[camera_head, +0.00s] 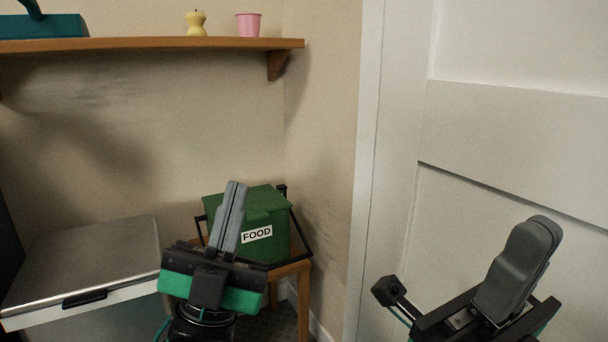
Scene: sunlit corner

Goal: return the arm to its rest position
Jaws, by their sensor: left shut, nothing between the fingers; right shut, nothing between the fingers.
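My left gripper (231,216) stands at the lower middle, fingers pointing up and pressed together, with nothing between them. It is in front of a green food caddy and hides part of its left side. My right gripper (526,262) is at the lower right, in front of the white door. Its fingers point up and are shut, with nothing seen between them. Most of both arms lies below the picture's edge.
The green caddy (265,212), labelled FOOD, sits on a small wooden stool (290,270) in the corner. A metal-topped unit (90,262) is at left. A white door (510,130) stands right.

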